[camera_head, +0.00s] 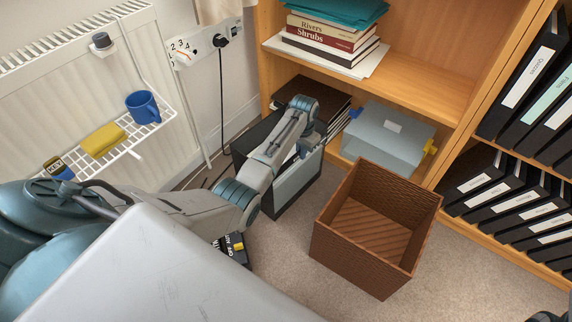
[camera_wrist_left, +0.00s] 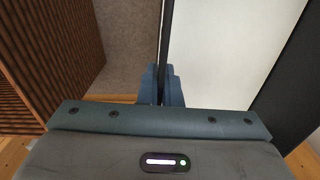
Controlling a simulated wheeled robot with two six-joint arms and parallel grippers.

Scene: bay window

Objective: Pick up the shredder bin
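The shredder bin (camera_head: 278,203) is a black open box with a pale panel, standing on the carpet between the radiator and the shelves. My left arm reaches over it from the left, and my left gripper (camera_head: 306,140) is down at its rim on the right side. The arm hides part of the bin's top. In the left wrist view the blue fingers (camera_wrist_left: 162,88) stand close on either side of a thin black wall of the bin (camera_wrist_left: 165,40), with a pale surface to its right.
A brown woven basket (camera_head: 328,256) stands empty just right of the bin. A grey-blue box (camera_head: 385,140) sits on the low shelf behind. A black cable (camera_head: 221,95) hangs from the wall socket to the left. Open carpet (camera_head: 480,285) lies right of the basket.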

